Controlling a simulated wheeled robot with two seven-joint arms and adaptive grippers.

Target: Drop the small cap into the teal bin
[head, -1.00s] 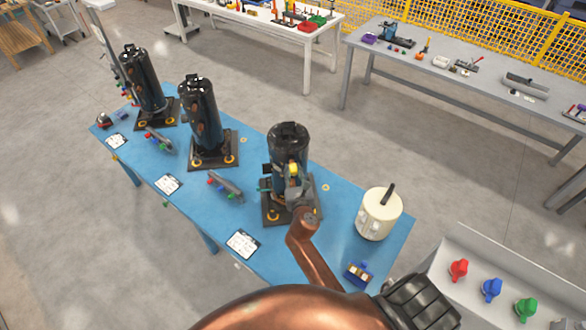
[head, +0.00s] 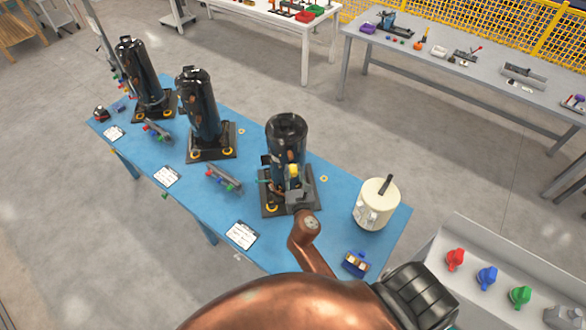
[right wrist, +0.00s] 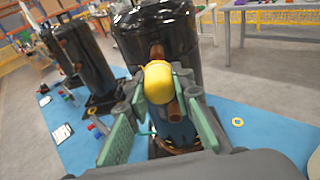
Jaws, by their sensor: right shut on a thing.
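The small yellow cap (head: 293,170) is at my right gripper (head: 292,178), in front of the nearest black compressor (head: 287,137). In the right wrist view the cap (right wrist: 158,82) sits between the fingertips of my right gripper (right wrist: 160,88), which is shut on it. Copper pipe stubs of the compressor show just above and below the cap. I cannot tell whether the cap touches a stub. I see no teal bin in these views. My left gripper is not in view.
The blue table (head: 325,235) carries two more compressors (head: 200,105) (head: 140,72), a cream pot (head: 376,205), white cards (head: 241,235) and a small blue block (head: 356,263). A grey panel with red, blue and green knobs (head: 487,278) stands at the right.

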